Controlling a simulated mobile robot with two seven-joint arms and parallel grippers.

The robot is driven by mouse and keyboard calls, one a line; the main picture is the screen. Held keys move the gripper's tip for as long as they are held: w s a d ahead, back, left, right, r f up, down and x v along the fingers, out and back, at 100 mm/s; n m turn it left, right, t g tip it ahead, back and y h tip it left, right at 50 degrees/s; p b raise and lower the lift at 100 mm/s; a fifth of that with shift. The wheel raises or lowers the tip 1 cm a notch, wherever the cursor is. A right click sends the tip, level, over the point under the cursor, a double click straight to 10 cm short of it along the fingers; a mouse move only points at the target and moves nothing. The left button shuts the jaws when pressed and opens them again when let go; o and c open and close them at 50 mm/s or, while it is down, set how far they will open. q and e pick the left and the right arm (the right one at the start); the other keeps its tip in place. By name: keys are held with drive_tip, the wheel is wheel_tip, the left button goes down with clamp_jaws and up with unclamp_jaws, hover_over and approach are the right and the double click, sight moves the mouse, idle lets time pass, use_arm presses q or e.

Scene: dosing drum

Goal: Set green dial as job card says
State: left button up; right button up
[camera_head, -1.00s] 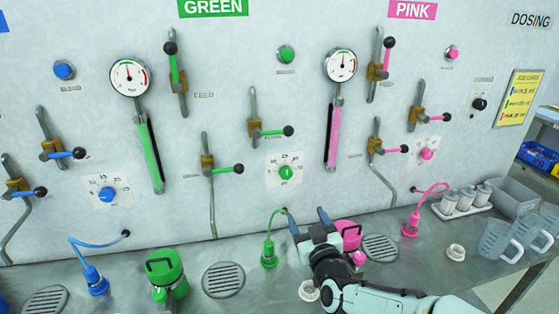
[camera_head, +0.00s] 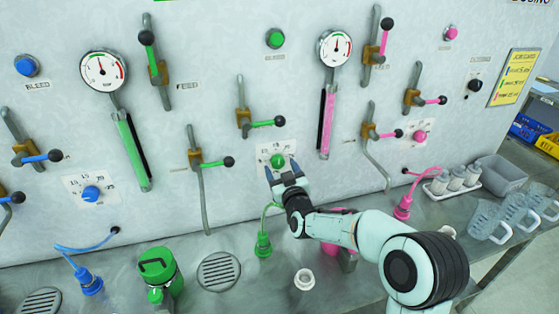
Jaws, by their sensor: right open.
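The green dial (camera_head: 278,161) is a round green knob on a white scale plate on the wall panel. Its scale numbers are too small to read surely, and the plate's lower part is hidden by my right gripper. My right gripper (camera_head: 283,177) is open just below and in front of the dial, its fingers pointing up at it. Whether it touches the dial I cannot tell. The job card (camera_head: 513,77) is a yellow sheet at the far right of the wall; its lines are too small to read. My left gripper is not in view.
A green-handled lever (camera_head: 262,123) sits above left of the dial and another (camera_head: 210,163) at its left. The green hose plug (camera_head: 263,245) stands below. A green canister (camera_head: 160,272) and white ring (camera_head: 304,279) are on the bench. Pink fittings (camera_head: 420,137) lie right.

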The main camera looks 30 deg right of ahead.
drive_tip(key=shift+x, duration=1.2)
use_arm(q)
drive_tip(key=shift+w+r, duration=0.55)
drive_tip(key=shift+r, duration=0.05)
use_arm(e)
drive_tip(key=shift+s, duration=0.1)
drive_tip(key=c, duration=1.1)
drive_tip(key=shift+o, duration=0.2)
drive_tip(key=shift+f, duration=0.1)
drive_tip(key=m+b, duration=0.6)
drive_tip(key=b, duration=0.1)
drive_tip(key=shift+m+b, duration=0.3)
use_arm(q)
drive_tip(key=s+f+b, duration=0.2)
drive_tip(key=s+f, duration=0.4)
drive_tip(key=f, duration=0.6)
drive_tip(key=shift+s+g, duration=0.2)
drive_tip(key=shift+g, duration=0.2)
use_arm(e)
drive_tip(key=shift+m, duration=1.2)
